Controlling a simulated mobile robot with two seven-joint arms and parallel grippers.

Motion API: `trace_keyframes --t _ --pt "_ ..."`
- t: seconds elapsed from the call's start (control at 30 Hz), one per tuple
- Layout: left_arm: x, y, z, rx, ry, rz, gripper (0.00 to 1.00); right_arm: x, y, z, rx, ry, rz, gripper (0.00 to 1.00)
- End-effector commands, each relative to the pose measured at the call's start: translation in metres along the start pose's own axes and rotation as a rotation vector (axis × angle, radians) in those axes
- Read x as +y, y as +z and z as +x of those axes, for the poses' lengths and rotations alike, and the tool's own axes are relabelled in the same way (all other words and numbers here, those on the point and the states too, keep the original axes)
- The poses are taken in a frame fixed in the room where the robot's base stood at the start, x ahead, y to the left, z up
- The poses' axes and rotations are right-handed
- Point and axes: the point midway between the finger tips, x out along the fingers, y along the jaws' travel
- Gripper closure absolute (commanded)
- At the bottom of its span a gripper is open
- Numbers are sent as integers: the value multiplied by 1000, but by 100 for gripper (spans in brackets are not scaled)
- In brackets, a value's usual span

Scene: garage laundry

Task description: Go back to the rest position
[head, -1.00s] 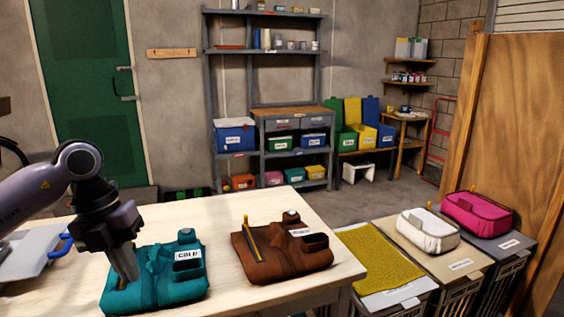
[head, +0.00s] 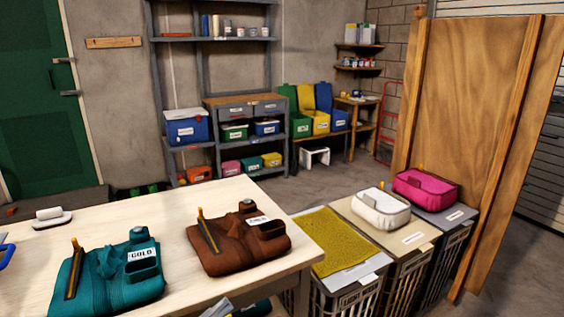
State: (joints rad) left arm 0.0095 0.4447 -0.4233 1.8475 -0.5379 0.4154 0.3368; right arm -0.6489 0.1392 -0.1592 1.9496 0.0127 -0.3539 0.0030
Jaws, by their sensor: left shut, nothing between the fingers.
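My left gripper (head: 217,309) shows only as a small grey tip at the bottom edge, in front of the table's near edge. It is shut and empty, and its arm is out of the picture. It is apart from the teal bag (head: 112,287), labelled "COLD", which lies on the pale table (head: 130,216) with a dark, yellow-tipped stick at its left side. A brown bag (head: 235,252) with a similar stick lies near the table's right corner. My right gripper is not in view.
Lidded bins stand right of the table: one with a yellow cloth (head: 338,238), one with a white pouch (head: 381,208), one with a pink pouch (head: 425,190). A wooden panel (head: 470,130) stands behind them. A white roll (head: 49,213) is at the table's left.

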Motion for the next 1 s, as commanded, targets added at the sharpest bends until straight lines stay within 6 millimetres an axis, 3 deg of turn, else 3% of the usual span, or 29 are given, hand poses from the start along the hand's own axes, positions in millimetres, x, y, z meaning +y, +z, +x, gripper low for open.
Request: trace_keyframes --t 0.17,0.3,0.4,0.53,0.7,1.0 --pt "25 60 -58 -352 -201 -236 100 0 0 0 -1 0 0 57" --pt "64 98 -123 -651 -292 -419 100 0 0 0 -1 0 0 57" --pt "97 113 -169 -842 -319 -535 100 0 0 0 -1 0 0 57" --pt "132 118 -214 -1016 -327 -648 100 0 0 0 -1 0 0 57" --pt "153 117 -239 -1111 -321 -711 100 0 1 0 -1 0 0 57" --pt "153 117 -240 -1113 -321 -712 100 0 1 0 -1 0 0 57"
